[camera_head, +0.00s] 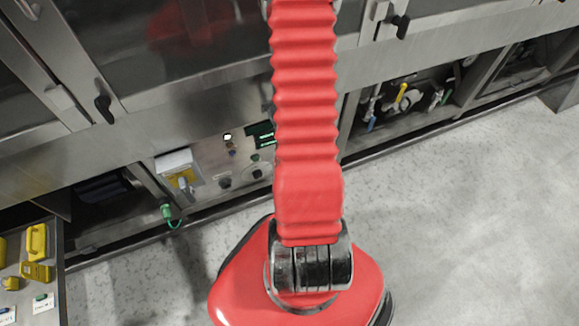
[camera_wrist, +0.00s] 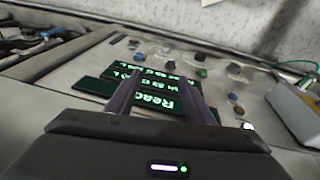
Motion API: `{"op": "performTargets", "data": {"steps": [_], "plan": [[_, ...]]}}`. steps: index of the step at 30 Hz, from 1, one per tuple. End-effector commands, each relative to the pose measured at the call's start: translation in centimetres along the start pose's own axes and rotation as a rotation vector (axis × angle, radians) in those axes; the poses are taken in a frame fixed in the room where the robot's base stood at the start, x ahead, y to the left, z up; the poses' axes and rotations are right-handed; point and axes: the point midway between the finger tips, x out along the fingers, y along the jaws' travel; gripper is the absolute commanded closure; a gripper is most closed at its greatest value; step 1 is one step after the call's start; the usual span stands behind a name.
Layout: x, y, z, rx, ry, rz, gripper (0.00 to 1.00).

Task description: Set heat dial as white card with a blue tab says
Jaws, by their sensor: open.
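The control panel (camera_head: 225,160) is on the machine's lower front, partly behind my red arm. It carries dark round knobs (camera_head: 225,182) and small buttons; I cannot tell which is the heat dial. In the wrist view, my gripper (camera_wrist: 160,84) is open and empty over the panel, with lit green-text displays (camera_wrist: 150,84) between and beside its fingers. Knobs (camera_wrist: 202,72) show beyond the fingertips, apart from them. At the lower left of the head view, one white card (camera_head: 8,317) has a bluish tab and another (camera_head: 43,303) a green-looking tab. Their writing is too small to read.
A yellow-and-white box (camera_head: 180,172) juts out left of the panel, with a green connector and cable (camera_head: 167,211) below. An open bay with pipes and a yellow handle (camera_head: 401,93) lies right. Yellow parts (camera_head: 36,243) are at lower left. The grey floor (camera_head: 450,200) is clear.

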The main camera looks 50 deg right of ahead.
Motion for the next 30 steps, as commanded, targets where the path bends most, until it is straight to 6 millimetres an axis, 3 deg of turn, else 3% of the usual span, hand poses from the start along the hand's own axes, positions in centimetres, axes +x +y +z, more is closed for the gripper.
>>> {"op": "performTargets", "data": {"steps": [3,15,30], "plan": [[3.5,1.5,1.1,0.012,0.012,-0.007,0.52],[13.8,4.5,2.6,0.011,0.183,-0.040,0.52],[23.5,4.3,5.9,0.032,0.494,-0.101,0.52]]}}
